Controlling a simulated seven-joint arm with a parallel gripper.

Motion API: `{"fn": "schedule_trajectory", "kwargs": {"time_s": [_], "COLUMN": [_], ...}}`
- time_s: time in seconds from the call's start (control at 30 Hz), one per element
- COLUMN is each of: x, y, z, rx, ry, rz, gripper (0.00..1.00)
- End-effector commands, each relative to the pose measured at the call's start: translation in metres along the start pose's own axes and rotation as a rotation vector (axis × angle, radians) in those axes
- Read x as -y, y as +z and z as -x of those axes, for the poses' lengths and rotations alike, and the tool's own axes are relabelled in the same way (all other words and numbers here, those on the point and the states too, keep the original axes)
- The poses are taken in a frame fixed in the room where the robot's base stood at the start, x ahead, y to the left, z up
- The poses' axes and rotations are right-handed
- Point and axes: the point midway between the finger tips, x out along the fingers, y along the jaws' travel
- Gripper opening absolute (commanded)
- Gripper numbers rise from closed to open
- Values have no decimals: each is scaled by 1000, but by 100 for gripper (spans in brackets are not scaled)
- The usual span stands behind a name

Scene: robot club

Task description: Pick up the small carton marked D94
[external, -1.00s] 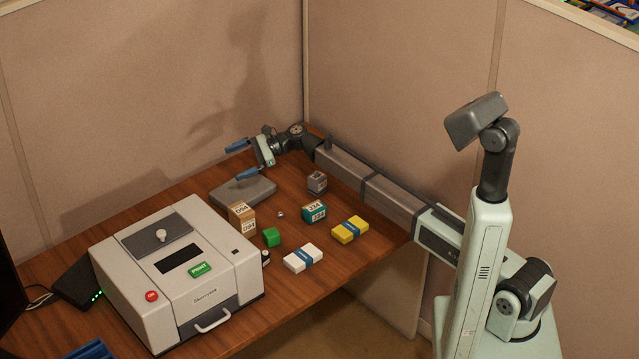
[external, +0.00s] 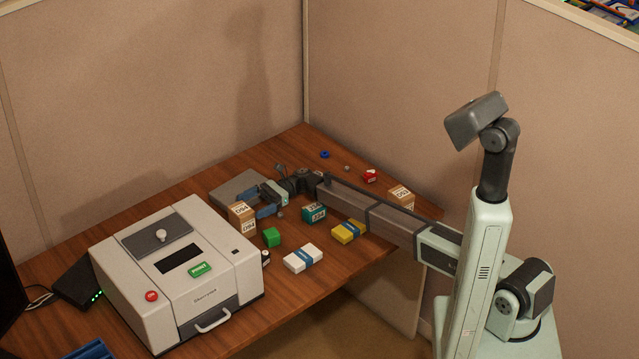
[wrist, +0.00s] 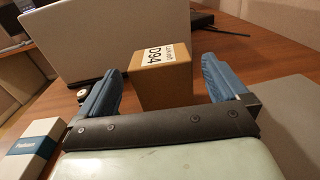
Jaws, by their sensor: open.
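The small tan carton marked D94 (external: 242,219) stands upright beside the big pale machine in the external view. In the wrist view the carton (wrist: 163,86) is centred straight ahead, its D94 label on top. My gripper (external: 258,203) is low over the table, just to the right of the carton, with its blue fingers pointing at it. In the wrist view my gripper (wrist: 165,82) is open, one finger to each side of the carton. I cannot tell how far the carton lies between the fingers. Its lower front is hidden by the gripper body.
The pale machine (external: 182,273) stands close on the left. A grey flat case (external: 231,187) lies behind the gripper. A green cube (external: 271,238), teal box (external: 314,212), white box (external: 303,259) and yellow box (external: 345,233) are nearby. Another tan carton (external: 401,196) stands at the right.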

Motion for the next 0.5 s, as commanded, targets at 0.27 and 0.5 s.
{"fn": "schedule_trajectory", "kwargs": {"time_s": [0.27, 0.5], "x": [0, -1], "y": [-1, -4], "z": [-21, -46], "rx": [0, -1], "ry": [0, 1], "rz": [1, 1], "gripper": [100, 100]}}
